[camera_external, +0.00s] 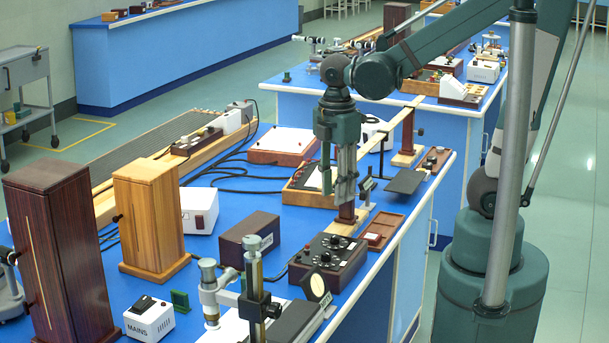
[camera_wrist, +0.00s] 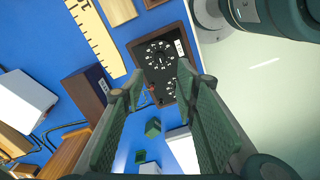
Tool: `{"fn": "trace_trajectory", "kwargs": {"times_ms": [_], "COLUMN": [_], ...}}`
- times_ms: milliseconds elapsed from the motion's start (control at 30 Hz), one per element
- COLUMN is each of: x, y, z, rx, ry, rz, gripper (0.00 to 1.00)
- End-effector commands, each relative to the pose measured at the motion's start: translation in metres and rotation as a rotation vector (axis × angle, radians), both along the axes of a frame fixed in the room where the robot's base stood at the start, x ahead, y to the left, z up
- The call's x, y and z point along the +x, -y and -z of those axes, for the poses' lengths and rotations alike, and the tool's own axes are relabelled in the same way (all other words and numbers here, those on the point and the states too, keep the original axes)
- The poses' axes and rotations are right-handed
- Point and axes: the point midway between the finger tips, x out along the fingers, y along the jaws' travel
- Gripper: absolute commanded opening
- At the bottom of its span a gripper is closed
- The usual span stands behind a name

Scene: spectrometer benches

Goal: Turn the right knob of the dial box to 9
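The dial box (camera_external: 310,272) is a dark box with a wooden rim, standing near the right edge of the blue bench. Its black top carries dials, too small here to read a setting. In the wrist view the dial box (camera_wrist: 148,35) shows one numbered dial with a knob (camera_wrist: 157,61) clearly. A second dial (camera_wrist: 170,90) is partly hidden by my right-hand finger. I cannot tell which is the right knob. My gripper (camera_external: 345,203) points down above the bench, behind the dial box in the external view. In the wrist view my gripper (camera_wrist: 160,82) is open, with nothing between its fingers.
A dark brown box (camera_external: 247,238) stands left of the dial box, and a wooden tray (camera_external: 381,230) lies behind it. A metal stand (camera_external: 253,290) and a white MAINS box (camera_external: 149,320) are in front.

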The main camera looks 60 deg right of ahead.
Motion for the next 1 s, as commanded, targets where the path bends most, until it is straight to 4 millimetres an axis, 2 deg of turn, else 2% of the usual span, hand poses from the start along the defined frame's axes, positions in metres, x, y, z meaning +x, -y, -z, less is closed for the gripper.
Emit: {"fn": "trace_trajectory", "kwargs": {"times_ms": [567,1000], "x": [0.000,0.000], "y": [0.000,0.000], "z": [-0.005,-0.041], "rx": [0.000,0.000], "ry": [0.000,0.000], "rz": [0.000,0.000], "gripper": [0.30,0.30]}}
